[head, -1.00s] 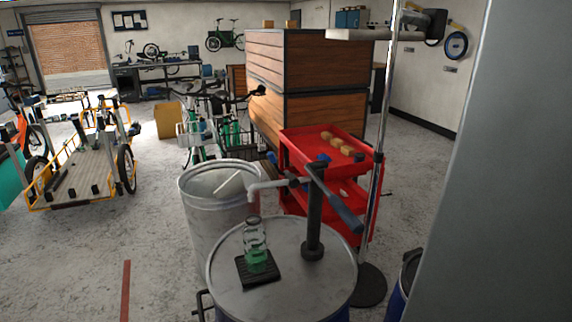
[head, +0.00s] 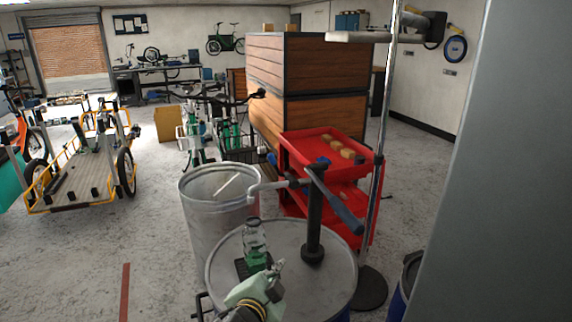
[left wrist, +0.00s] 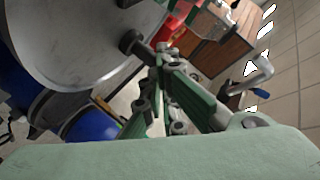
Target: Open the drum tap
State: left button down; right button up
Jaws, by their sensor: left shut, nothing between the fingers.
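A grey-topped drum (head: 228,276) carries a black upright pump column (head: 314,218) with a dark blue lever (head: 346,214) sloping down to the right. My right gripper is not seen.
An open metal bin (head: 213,225) stands left behind the drum. A red cart (head: 303,147) and chrome pole (head: 378,170) stand behind it. A blue drum (head: 400,295) is at right, by a grey panel (head: 500,180).

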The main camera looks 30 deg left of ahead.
pick_arm(q)
jog(key=w+r+m+t, duration=0.3)
jog(key=w+r, duration=0.2)
jog(key=r, duration=0.4)
jog(key=w+a+r+m+t+h, duration=0.1)
jog(key=w+r+m+t, duration=0.3)
jog(key=r, duration=0.6)
jog(key=shift+w+a+h, duration=0.25)
jog(key=shift+w+h, duration=0.05)
jog(key=shift+w, duration=0.35)
jog(key=d+p+x, duration=0.1)
jog(key=p+x, duration=0.2)
jog(key=x, duration=0.7)
jog(key=a, duration=0.1)
jog(key=s+a+f, duration=0.1)
jog(key=a, duration=0.2)
jog(key=shift+s+a+f+p, duration=0.15)
jog(key=shift+s+a+p, duration=0.15)
jog(key=shift+a, duration=0.1)
